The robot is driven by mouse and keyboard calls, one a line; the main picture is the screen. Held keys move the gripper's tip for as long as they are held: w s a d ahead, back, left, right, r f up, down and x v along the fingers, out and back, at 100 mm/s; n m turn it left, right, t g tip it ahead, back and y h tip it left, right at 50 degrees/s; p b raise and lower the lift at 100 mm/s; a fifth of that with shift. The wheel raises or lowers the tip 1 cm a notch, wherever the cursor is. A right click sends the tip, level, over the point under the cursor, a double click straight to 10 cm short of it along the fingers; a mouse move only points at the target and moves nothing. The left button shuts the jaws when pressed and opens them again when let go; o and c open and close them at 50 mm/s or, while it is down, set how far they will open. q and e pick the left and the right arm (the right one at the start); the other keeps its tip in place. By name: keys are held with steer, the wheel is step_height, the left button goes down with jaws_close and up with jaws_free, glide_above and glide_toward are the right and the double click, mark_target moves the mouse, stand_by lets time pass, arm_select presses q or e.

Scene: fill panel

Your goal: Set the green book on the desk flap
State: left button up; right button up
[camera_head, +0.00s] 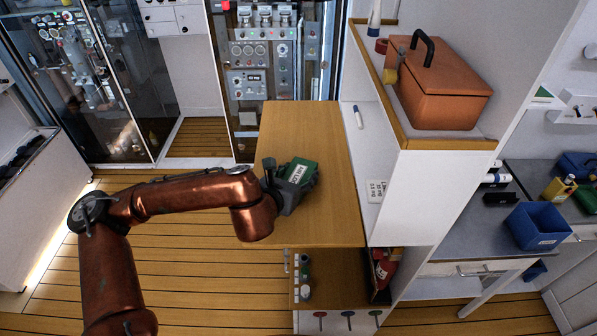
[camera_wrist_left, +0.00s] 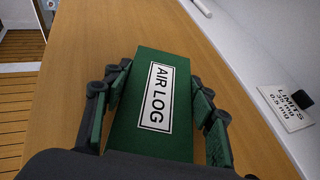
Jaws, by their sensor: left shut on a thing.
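The green book (camera_wrist_left: 153,95), with a white "AIR LOG" label, is between the fingers of my left gripper (camera_head: 292,182). In the left wrist view, the fingers of my left gripper (camera_wrist_left: 158,110) close on both long sides of the book. In the head view the book (camera_head: 299,170) is partly covered by the gripper. The wooden desk flap (camera_head: 312,125) is below the book; I cannot tell whether the book touches it. The flap (camera_wrist_left: 75,60) also fills much of the left wrist view. My right gripper is not in view.
A white marker (camera_head: 358,117) and a "LIMITS" card (camera_head: 376,190) are beside the flap's right side. An orange toolbox (camera_head: 440,85) sits on the shelf at right. A blue bin (camera_head: 538,226) stands on the far right counter. The far part of the flap is clear.

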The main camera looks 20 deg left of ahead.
arm_select(q)
steer(key=shift+f+b, duration=0.15)
steer(key=shift+b, duration=0.15)
steer(key=o, duration=1.4)
steer(key=shift+o, duration=0.3)
